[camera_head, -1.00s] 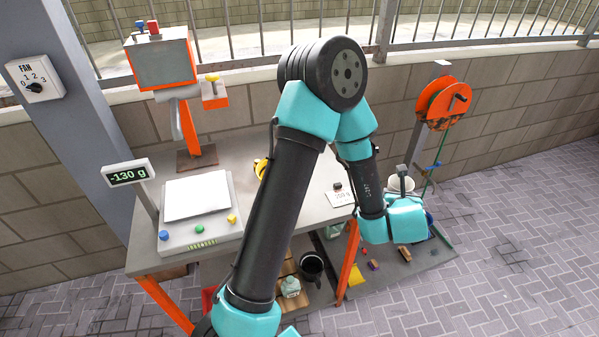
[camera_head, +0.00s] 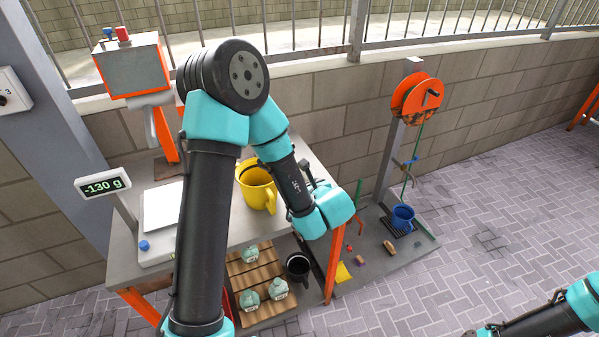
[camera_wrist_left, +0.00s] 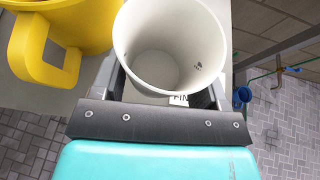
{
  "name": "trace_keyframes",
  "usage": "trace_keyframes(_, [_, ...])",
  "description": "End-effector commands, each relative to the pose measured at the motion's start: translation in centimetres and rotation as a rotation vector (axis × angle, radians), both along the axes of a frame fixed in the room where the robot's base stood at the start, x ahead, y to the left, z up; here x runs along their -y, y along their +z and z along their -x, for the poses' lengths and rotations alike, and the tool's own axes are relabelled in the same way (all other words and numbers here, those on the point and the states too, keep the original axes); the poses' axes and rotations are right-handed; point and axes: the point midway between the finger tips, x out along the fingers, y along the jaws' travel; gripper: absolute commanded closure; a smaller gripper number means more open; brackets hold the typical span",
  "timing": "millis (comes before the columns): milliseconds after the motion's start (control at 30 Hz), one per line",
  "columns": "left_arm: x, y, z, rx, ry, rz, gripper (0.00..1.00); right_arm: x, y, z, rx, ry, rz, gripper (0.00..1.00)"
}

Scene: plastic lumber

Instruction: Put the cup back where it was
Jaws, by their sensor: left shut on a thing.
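My left gripper (camera_wrist_left: 164,90) is shut on a white cup (camera_wrist_left: 168,45), with a finger on each side of it in the left wrist view. The cup is upright and looks empty. It is over the right end of the grey table (camera_head: 222,226), beside a card (camera_wrist_left: 181,99) whose lettering is partly covered. I cannot tell whether the cup touches the table. In the head view my left wrist hides the cup. My right arm shows at the lower right of the head view, but its gripper is out of frame.
A yellow mug (camera_head: 256,187) stands on the table, close left of the white cup. A scale display (camera_head: 103,184) reads -130 g. A blue cup (camera_head: 402,217) stands on the low platform by the orange reel (camera_head: 416,97). A black mug (camera_head: 298,266) and several greenish jars are below the table.

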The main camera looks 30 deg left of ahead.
Motion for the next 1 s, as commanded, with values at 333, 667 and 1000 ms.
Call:
trace_keyframes(333, [-2.4, -0.4, -4.0, 0.002, 0.003, 0.000, 0.56, 0.0, 0.0, 0.0, 0.000, 0.000, 0.000, 0.57])
trace_keyframes(667, [-6.0, -1.1, -9.8, 0.002, 0.002, 0.000, 0.56, 0.0, 0.0, 0.0, 0.000, 0.000, 0.000, 0.57])
trace_keyframes(1000, [-7.8, -1.4, -13.0, 0.001, -0.002, 0.000, 0.56, 0.0, 0.0, 0.0, 0.000, 0.000, 0.000, 0.57])
